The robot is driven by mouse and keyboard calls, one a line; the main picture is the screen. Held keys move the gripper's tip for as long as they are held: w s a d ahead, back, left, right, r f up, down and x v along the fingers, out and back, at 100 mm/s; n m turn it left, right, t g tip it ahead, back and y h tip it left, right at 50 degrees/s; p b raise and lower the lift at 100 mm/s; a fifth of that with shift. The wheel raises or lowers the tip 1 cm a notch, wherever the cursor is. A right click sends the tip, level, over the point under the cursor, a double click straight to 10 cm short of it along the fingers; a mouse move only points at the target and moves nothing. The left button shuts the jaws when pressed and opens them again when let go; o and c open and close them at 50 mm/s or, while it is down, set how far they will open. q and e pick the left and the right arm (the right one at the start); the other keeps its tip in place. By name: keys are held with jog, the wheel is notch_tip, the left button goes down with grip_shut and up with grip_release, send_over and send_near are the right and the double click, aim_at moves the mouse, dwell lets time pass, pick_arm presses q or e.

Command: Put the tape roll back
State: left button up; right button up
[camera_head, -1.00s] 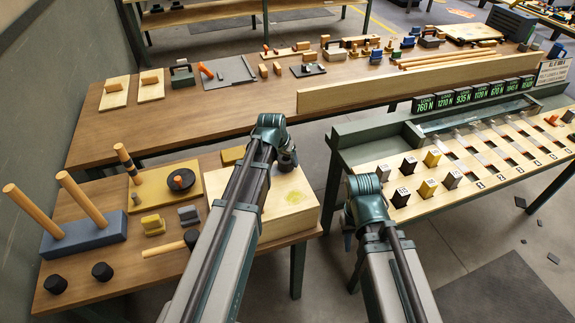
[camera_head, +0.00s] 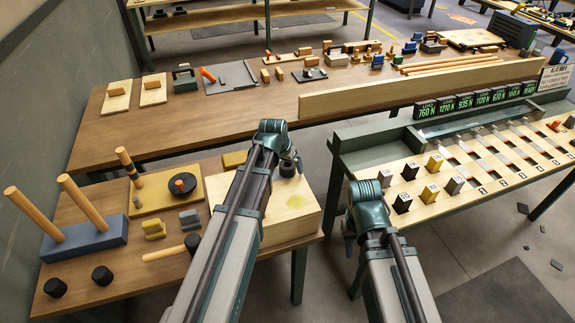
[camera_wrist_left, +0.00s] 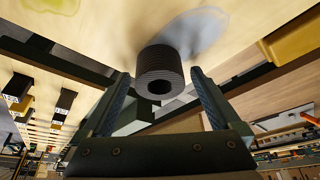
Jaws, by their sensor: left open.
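A dark ribbed roll with a round hole, which looks like the tape roll (camera_wrist_left: 160,72), is on the pale wooden box (camera_head: 292,222). It also shows in the head view (camera_head: 287,170). My left gripper (camera_head: 290,160) is at the box's back right corner. In the left wrist view its two fingers (camera_wrist_left: 160,95) are apart, with the roll between and just beyond their tips; I see no contact. A black disc (camera_head: 178,188) with an orange centre lies on the yellow board (camera_head: 150,205). My right gripper (camera_head: 349,235) is low by the right bench, mostly hidden behind its arm.
A blue block with two wooden pegs (camera_head: 85,238) stands at the left, with black knobs (camera_head: 102,275) in front. Yellow and dark blocks (camera_head: 431,193) stand on the right bench (camera_head: 400,160). A long wooden board (camera_head: 400,92) edges the back table.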

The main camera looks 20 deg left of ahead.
pick_arm(q)
jog(key=d+p+v, duration=0.1)
jog(key=p+v, duration=1)
jog(key=v, duration=0.1)
jog(key=s+d+g+y, duration=0.1)
jog(key=s+d+g, duration=0.1)
jog(key=s+d, duration=0.4)
jog(key=s+d+f+m+g+y, duration=0.1)
jog(key=s+d+g, duration=0.1)
jog(key=s+d, duration=0.5)
jog(key=s, duration=0.6)
jog(key=shift+s+f+m+g, duration=0.15)
jog(key=shift+s+m+g, duration=0.15)
jog(key=shift+g, duration=0.1)
jog(key=shift+w, duration=0.1)
notch_tip(320, 180, down, 6)
jog(key=b, duration=0.5)
jog(key=shift+b, duration=0.35)
